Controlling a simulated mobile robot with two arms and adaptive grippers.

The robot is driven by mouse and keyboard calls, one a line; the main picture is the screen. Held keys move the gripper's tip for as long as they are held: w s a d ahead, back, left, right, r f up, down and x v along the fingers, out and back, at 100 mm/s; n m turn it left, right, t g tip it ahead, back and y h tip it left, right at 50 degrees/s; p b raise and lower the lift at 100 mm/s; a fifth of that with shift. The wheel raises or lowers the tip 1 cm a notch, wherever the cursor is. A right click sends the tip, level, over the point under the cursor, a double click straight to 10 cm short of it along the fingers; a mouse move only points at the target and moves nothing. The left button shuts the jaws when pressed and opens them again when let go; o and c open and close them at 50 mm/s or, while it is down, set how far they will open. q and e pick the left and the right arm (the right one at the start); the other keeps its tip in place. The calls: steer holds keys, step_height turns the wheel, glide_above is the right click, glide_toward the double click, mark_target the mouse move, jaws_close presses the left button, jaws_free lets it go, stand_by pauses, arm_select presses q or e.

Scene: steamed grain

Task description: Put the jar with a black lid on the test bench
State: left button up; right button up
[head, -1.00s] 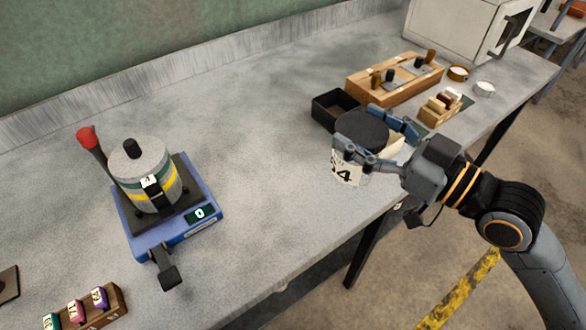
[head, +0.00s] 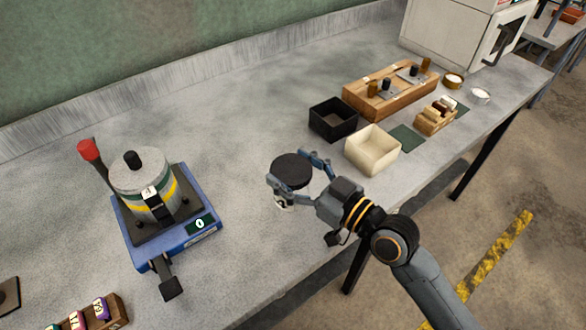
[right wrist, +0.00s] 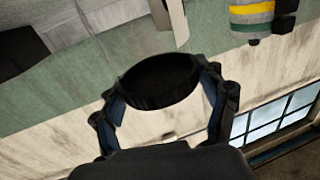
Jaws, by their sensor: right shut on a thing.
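The jar with a black lid (head: 291,171) has a pale body with a printed label. My right gripper (head: 302,173) is shut around the jar, which looks upright over the front middle of the grey test bench (head: 235,105). I cannot tell for sure whether the jar's base touches the bench. In the right wrist view the black lid (right wrist: 160,80) sits between the two fingers of my right gripper (right wrist: 165,100). My left gripper is not in view.
Left of the jar stands a blue device (head: 182,242) with a grey cylinder and a red-knobbed lever. Right of it are a cream box (head: 372,158), a black box (head: 333,128) and a wooden block (head: 405,100). Bench between device and jar is clear.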

steer(key=shift+f, duration=0.15)
steer(key=o, duration=0.9)
steer(key=shift+f, duration=0.15)
steer(key=o, duration=0.4)
steer(key=shift+r, duration=0.2)
steer(key=shift+b+v, duration=1.45)
steer(key=shift+v, duration=4.6)
